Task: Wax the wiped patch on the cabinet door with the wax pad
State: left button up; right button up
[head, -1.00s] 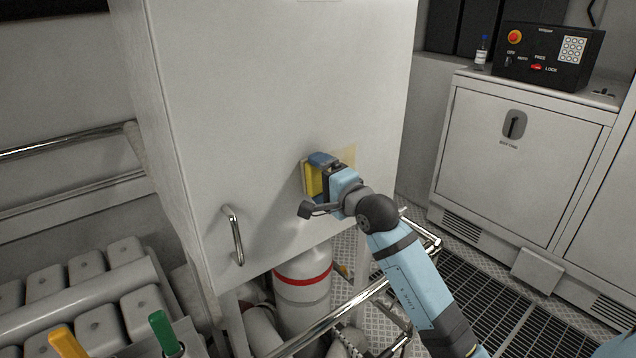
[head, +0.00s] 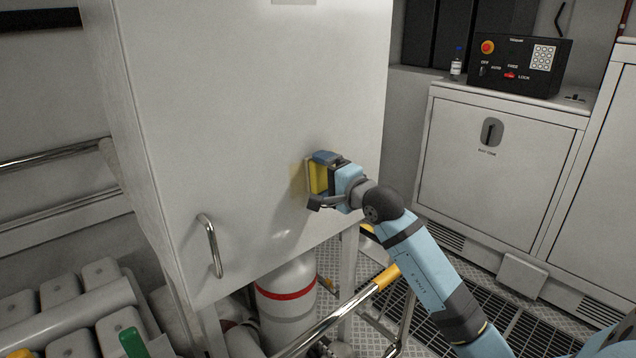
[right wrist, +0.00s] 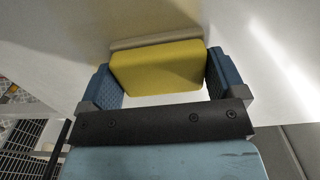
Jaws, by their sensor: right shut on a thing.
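The cabinet door (head: 240,110) is a large pale grey panel filling the middle of the head view. A faint yellowish patch (head: 298,180) shows on it, partly hidden behind the pad and gripper. My right gripper (head: 323,174) is shut on the yellow wax pad (head: 317,179), with the pad's pale face against or very near the door, at the patch's right side. In the right wrist view the wax pad (right wrist: 158,68) sits between the blue fingers of the right gripper (right wrist: 160,78), and the yellowish patch (right wrist: 135,18) shows beyond it. My left gripper is out of view.
A bar handle (head: 210,246) stands out from the door's lower left. Below are a white cylinder with a red band (head: 287,293) and a chrome rail (head: 335,318) with a yellow section. A control box (head: 519,66) and a small bottle (head: 457,64) stand on the right cabinet.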

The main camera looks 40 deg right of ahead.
jog(key=shift+w+d+f+b, duration=0.1)
jog(key=shift+d+b, duration=0.8)
jog(key=shift+d, duration=0.3)
jog(key=d+b, duration=0.3)
jog(key=d, duration=0.1)
jog(key=shift+w+d, duration=0.15)
jog(key=shift+d, duration=0.25)
jog(key=s+b, duration=0.3)
jog(key=s, duration=0.3)
jog(key=shift+d+b, duration=0.25)
jog(key=shift+b, duration=0.15)
